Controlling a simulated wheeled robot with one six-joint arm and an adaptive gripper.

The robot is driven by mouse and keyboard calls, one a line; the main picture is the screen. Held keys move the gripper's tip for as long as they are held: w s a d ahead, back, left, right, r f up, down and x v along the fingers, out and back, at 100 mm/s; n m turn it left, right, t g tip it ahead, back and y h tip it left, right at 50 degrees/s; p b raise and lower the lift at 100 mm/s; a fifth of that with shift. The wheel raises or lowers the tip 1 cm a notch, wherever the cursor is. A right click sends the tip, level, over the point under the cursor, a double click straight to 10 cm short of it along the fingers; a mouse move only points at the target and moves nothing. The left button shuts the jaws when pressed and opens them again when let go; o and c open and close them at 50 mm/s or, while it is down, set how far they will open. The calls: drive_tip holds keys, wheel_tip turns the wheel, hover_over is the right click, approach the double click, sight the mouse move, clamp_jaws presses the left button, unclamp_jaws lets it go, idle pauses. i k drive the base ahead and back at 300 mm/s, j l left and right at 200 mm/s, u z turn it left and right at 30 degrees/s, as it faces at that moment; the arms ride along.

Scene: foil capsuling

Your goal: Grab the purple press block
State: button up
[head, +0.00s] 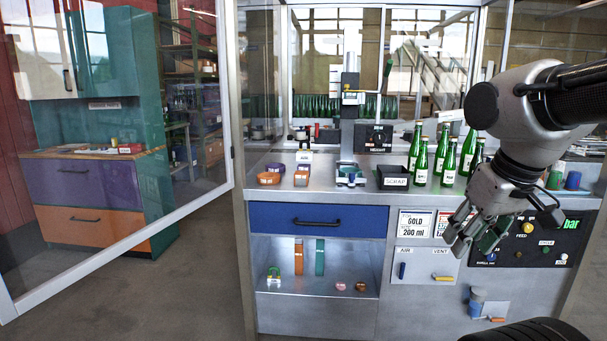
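I cannot make out a clearly purple press block. Two small round pieces lie on the lower shelf, a pinkish one (340,286) and a darker reddish one (361,286); at this size I cannot tell what they are. My gripper (468,243) hangs at the right, in front of the machine's control panel. Its fingers look spread apart, with nothing clearly held between them. It is well to the right of the shelf and touches none of the pieces there.
An upright orange block (299,258), a green block (320,258) and a small green-and-white item (273,275) share the shelf. An open glass door (120,180) stands left.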

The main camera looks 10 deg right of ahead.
sight(301, 166)
drive_tip(key=i+j+z, duration=0.1)
drive_tip(key=i+j, duration=0.15)
drive_tip(key=i, duration=0.35)
drive_tip(key=i+j+z, duration=0.15)
drive_tip(key=i+j, duration=0.15)
drive_tip(key=i, duration=0.3)
drive_tip(key=i+j+z, duration=0.1)
drive_tip(key=i+j, duration=0.25)
drive_tip(key=i, duration=0.2)
drive_tip(key=i+j+z, duration=0.15)
drive_tip(key=i+j, duration=0.25)
drive_tip(key=i, duration=0.15)
